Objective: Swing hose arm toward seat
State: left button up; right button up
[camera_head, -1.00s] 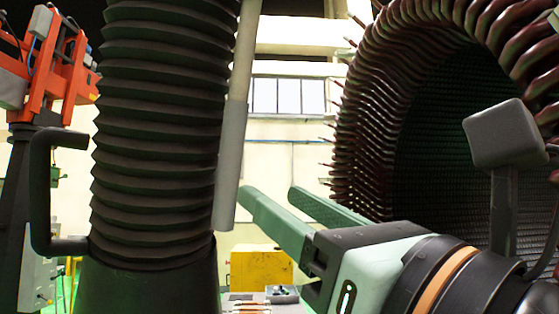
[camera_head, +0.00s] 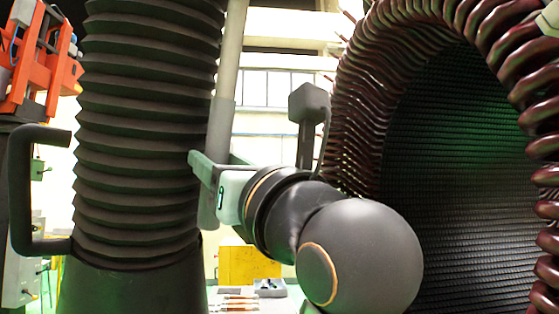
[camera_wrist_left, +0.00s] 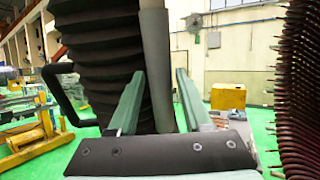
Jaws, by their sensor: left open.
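The hose arm shows as a thick black ribbed hose (camera_head: 148,130) standing upright at left, with a dark bent handle (camera_head: 22,190) on its left side. A slim grey tube (camera_head: 222,125) runs down along its right side. My left gripper (camera_head: 212,163) has green fingers and is open at the grey tube. In the left wrist view the grey tube (camera_wrist_left: 157,70) stands between the two spread fingers (camera_wrist_left: 161,78), with the hose (camera_wrist_left: 95,55) behind and to the left. Whether either finger touches the tube cannot be told. I cannot make out a seat. My right gripper is not in view.
A large stator ring (camera_head: 350,130) with dark red copper coils fills the right side, close to my left arm. An orange machine (camera_head: 40,65) stands at far left. A yellow box (camera_head: 250,264) and a table with small parts (camera_head: 235,300) are low in the background.

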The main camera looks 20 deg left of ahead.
pick_arm(q)
grip_shut()
dwell(0.4)
dwell(1.1)
